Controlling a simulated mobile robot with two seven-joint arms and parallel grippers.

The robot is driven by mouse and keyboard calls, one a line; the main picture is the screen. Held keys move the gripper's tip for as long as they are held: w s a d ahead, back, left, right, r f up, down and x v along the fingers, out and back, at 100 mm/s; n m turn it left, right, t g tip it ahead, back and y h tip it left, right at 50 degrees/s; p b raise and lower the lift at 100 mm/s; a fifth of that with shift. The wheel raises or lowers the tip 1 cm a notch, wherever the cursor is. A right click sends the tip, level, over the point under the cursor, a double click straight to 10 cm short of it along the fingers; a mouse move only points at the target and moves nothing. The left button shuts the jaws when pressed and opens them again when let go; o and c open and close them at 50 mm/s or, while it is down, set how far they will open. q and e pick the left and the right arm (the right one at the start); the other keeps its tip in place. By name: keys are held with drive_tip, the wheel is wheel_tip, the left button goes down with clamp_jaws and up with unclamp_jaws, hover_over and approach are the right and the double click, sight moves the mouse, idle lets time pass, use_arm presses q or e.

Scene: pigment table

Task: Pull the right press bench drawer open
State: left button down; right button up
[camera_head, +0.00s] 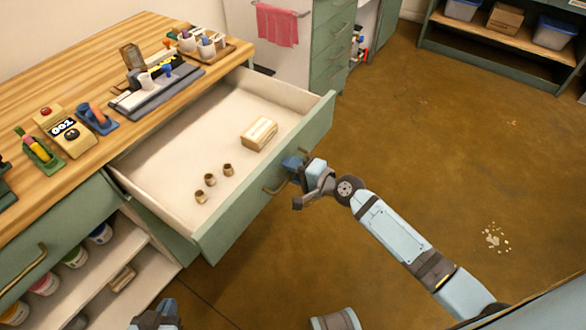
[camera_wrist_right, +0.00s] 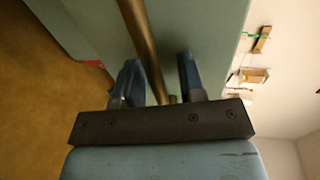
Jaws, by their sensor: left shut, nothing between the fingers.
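The right press bench drawer (camera_head: 262,190), green-fronted with a pale inside, stands pulled far out of the wooden-topped bench. Its brass bar handle (camera_head: 275,187) is on the front, and it also shows in the right wrist view (camera_wrist_right: 140,40). My right gripper (camera_head: 292,166) is at the handle; in the wrist view its blue fingers (camera_wrist_right: 158,78) are apart, with the bar passing between them. I see a gap beside the bar, so it is not clamped. My left gripper (camera_head: 157,315) is shut and empty at the bottom edge, low and away from the drawer.
Inside the drawer lie a pale block (camera_head: 259,134) and several small brown cups (camera_head: 210,180). The benchtop (camera_head: 92,66) holds tools and a rack of jars. Another closed drawer (camera_head: 45,248) is at the left above shelves of paint pots.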

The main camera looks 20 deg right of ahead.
clamp_jaws()
drive_tip(key=x, duration=0.2)
drive_tip(key=r+x, duration=0.1)
drive_tip(key=x, duration=0.1)
drive_tip(key=shift+w+a, duration=0.25)
drive_tip(key=shift+w, duration=0.15)
drive_tip(key=shift+s, duration=0.1)
unclamp_jaws()
